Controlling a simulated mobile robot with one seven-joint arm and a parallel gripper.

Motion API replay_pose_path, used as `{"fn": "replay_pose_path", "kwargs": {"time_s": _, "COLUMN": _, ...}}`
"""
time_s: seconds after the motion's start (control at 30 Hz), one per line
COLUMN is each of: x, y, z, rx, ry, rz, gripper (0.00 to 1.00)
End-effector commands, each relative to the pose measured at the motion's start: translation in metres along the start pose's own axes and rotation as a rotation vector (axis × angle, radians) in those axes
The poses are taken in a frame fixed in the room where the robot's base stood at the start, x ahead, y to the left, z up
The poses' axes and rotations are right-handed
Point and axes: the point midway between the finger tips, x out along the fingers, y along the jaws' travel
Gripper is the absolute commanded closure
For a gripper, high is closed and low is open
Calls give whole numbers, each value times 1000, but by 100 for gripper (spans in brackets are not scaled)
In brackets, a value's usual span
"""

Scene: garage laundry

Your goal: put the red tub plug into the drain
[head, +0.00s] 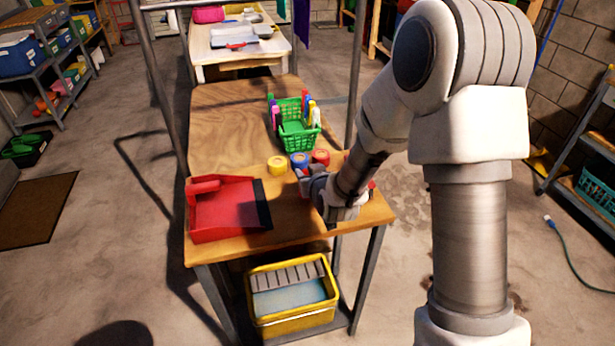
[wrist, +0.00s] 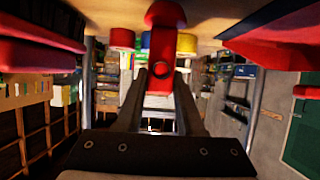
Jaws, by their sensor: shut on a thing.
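My gripper (wrist: 160,75) is shut on a red piece (wrist: 163,50) in the wrist view, which I take to be the red tub plug. It has a rounded end at the top edge of that view and a narrower part between the fingertips. In the head view my gripper (head: 312,185) is low over the right front part of the wooden table, and the plug is hidden by it. I cannot make out a drain. A yellow tub (head: 262,325) with a ribbed grey board and a pale blue bottom stands on the shelf under the table.
Yellow (head: 277,165), blue (head: 299,160) and red (head: 320,157) rolls sit just beyond my gripper. A green basket (head: 299,135) of bottles stands behind them. A red dustpan (head: 222,208) lies at left. Another red object (head: 372,186) shows partly right of my arm.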

Motion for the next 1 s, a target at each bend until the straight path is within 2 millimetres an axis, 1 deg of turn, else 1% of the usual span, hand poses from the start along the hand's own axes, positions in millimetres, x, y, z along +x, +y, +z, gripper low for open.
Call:
{"fn": "replay_pose_path", "kwargs": {"time_s": 0.03, "x": 4, "y": 0, "z": 7, "rx": 0, "ry": -1, "rz": 0, "gripper": 100}}
{"fn": "replay_pose_path", "kwargs": {"time_s": 0.07, "x": 4, "y": 0, "z": 9, "rx": 0, "ry": -1, "rz": 0, "gripper": 100}}
{"fn": "replay_pose_path", "kwargs": {"time_s": 0.3, "x": 5, "y": 0, "z": 9, "rx": 0, "ry": 2, "rz": 0, "gripper": 100}}
{"fn": "replay_pose_path", "kwargs": {"time_s": 0.47, "x": 6, "y": 0, "z": 13, "rx": 0, "ry": 2, "rz": 0, "gripper": 100}}
{"fn": "replay_pose_path", "kwargs": {"time_s": 0.5, "x": 6, "y": 0, "z": 12, "rx": 0, "ry": 2, "rz": 0, "gripper": 60}}
{"fn": "replay_pose_path", "kwargs": {"time_s": 0.63, "x": 6, "y": 0, "z": 11, "rx": 0, "ry": 1, "rz": 0, "gripper": 36}}
{"fn": "replay_pose_path", "kwargs": {"time_s": 0.67, "x": 6, "y": 0, "z": 11, "rx": 0, "ry": 1, "rz": 0, "gripper": 33}}
{"fn": "replay_pose_path", "kwargs": {"time_s": 1.0, "x": 5, "y": 0, "z": 10, "rx": 0, "ry": 1, "rz": 0, "gripper": 33}}
